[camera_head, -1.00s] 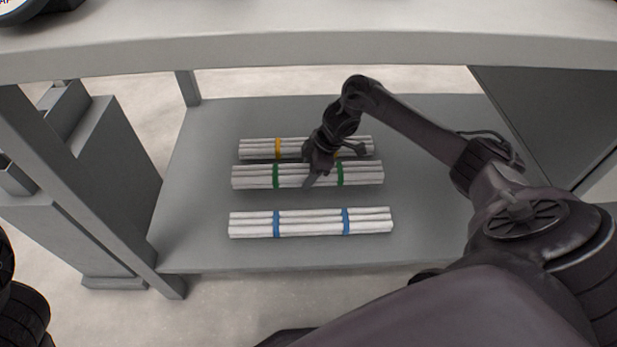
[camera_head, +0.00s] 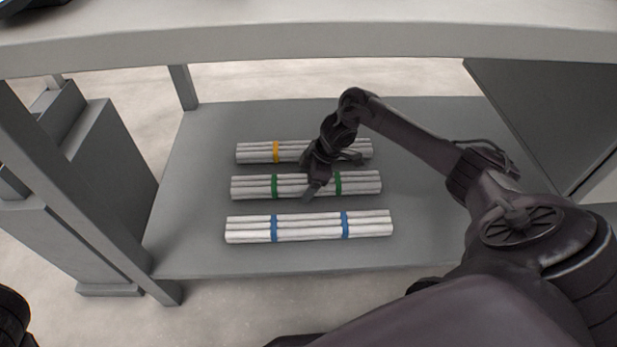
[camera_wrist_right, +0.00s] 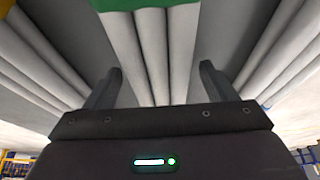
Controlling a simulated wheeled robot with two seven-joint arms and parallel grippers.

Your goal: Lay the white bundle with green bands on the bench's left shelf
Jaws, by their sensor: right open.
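The white bundle with green bands (camera_head: 300,187) lies level across the bench's lower shelf (camera_head: 200,190), between two other bundles. My right gripper (camera_head: 333,177) is over its middle, between the two green bands. In the right wrist view my right gripper (camera_wrist_right: 157,78) is open, one finger on each side of the white pipes (camera_wrist_right: 153,55), with gaps between fingers and pipes. A green band (camera_wrist_right: 120,4) shows at the top edge there. The gripper hides part of the bundle in the head view. My left gripper is not in view.
A yellow-banded bundle (camera_head: 255,153) lies behind and a blue-banded bundle (camera_head: 310,226) in front, both close. The bench top (camera_head: 300,45) overhangs the shelf. A bench leg (camera_head: 90,210) stands at left and a dark panel (camera_head: 550,120) at right. Shelf room is free at left.

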